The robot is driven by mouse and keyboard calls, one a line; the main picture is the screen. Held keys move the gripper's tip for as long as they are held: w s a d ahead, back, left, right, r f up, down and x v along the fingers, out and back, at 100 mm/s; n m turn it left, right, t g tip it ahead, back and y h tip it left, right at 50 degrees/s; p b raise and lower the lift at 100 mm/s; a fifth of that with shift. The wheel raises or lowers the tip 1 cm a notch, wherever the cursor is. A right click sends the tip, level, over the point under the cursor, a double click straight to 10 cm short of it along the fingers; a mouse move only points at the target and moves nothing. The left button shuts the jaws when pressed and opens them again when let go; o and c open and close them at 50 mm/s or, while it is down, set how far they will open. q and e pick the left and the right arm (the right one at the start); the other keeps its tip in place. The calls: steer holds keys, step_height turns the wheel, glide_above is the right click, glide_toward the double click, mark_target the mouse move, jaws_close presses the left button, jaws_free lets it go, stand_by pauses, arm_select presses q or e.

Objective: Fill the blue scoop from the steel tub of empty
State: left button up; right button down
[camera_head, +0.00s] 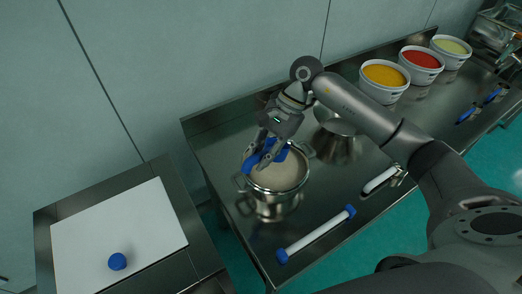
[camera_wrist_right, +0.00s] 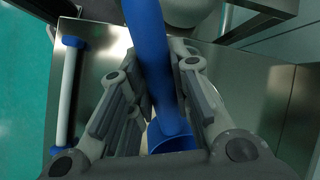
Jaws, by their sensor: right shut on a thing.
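The steel tub (camera_head: 270,209) stands on the steel bench in the head view, with side handles and pale material (camera_head: 284,175) inside. My right gripper (camera_head: 266,149) is above the tub's far left part, shut on the blue scoop (camera_head: 251,161). The scoop is at the tub's mouth; whether it touches the material is hidden. In the right wrist view the blue handle (camera_wrist_right: 149,45) runs between the fingers of my right gripper (camera_wrist_right: 163,90), and the scoop's cup (camera_wrist_right: 172,141) shows below. The cup's contents cannot be made out. My left gripper is not in view.
A steel bowl-like vessel (camera_head: 338,146) stands right of the tub. A white bar with blue ends (camera_head: 318,235) lies in front. Buckets of yellow (camera_head: 384,90), red (camera_head: 421,75) and green (camera_head: 451,60) contents stand behind. A white board (camera_head: 80,232) bears a blue round piece (camera_head: 117,261).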

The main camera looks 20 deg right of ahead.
steer(key=shift+f, duration=0.8)
steer(key=shift+w+d+f+b, duration=0.2)
steer(key=shift+f+b, duration=0.35)
steer(key=shift+f, duration=0.65)
steer(key=shift+w+d+f+b, duration=0.1)
steer(key=shift+d+f+b, duration=0.15)
steer(key=shift+f+b, duration=0.65)
steer(key=shift+w+d+f+b, duration=0.15)
steer(key=shift+d+f+b, duration=0.1)
steer(key=shift+f, duration=1.25)
arm_select(q)
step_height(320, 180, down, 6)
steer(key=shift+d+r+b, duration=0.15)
steer(key=shift+b, duration=0.9)
arm_select(e)
steer(key=shift+w+d+f, duration=0.2)
steer(key=shift+w+d, duration=0.4)
steer(key=shift+d, duration=0.25)
